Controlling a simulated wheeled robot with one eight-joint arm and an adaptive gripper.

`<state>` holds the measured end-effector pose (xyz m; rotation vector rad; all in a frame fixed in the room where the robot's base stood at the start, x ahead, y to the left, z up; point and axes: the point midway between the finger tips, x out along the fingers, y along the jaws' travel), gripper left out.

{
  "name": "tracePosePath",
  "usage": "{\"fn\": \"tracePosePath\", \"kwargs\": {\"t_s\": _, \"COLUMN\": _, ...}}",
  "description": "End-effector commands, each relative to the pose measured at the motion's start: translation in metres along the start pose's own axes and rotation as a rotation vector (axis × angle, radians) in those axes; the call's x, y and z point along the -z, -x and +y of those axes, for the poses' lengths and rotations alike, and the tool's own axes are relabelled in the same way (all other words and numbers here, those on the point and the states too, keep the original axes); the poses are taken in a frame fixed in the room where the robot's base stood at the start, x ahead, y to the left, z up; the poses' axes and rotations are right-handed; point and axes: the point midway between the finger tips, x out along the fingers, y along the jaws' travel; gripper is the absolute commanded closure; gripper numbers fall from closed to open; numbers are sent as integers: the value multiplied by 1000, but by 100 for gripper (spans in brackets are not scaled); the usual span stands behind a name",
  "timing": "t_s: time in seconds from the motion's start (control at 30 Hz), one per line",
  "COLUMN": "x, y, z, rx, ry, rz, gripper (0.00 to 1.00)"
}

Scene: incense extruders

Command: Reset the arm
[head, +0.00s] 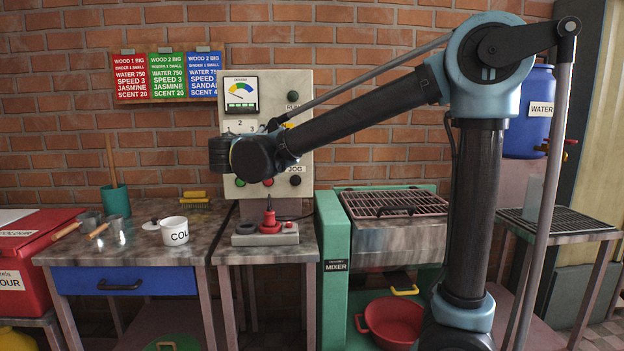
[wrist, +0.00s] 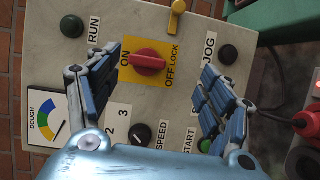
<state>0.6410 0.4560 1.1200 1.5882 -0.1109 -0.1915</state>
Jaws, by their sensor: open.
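My arm (head: 360,118) reaches left across the head view, its end in front of the beige control panel (head: 300,80). My gripper (wrist: 160,62) is open and empty in the wrist view, its two blue fingers spread apart. It faces the panel, which also shows in the wrist view (wrist: 210,32). A red rotary switch (wrist: 150,62) on a yellow plate marked ON, OFF and LOCK appears between the fingers. I cannot tell the gap to the panel. In the head view my wrist hides the fingers and the middle of the panel.
A red plug-like piece (head: 269,222) stands on a small grey base below the panel. A white pot (head: 174,231) and a teal cup (head: 116,201) stand on the left table. The green mixer (head: 333,240) stands right of the panel. A yellow lever (wrist: 176,16) is above the switch.

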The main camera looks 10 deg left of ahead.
Motion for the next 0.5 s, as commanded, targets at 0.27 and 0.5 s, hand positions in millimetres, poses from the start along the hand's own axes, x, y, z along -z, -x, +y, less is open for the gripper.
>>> {"fn": "tracePosePath", "kwargs": {"t_s": 0.27, "x": -127, "y": -69, "z": -42, "rx": 213, "ry": -52, "rz": -181, "gripper": 27}}
{"fn": "tracePosePath", "kwargs": {"t_s": 0.5, "x": -239, "y": -92, "z": -88, "rx": 408, "ry": -141, "rz": -337, "gripper": 27}}
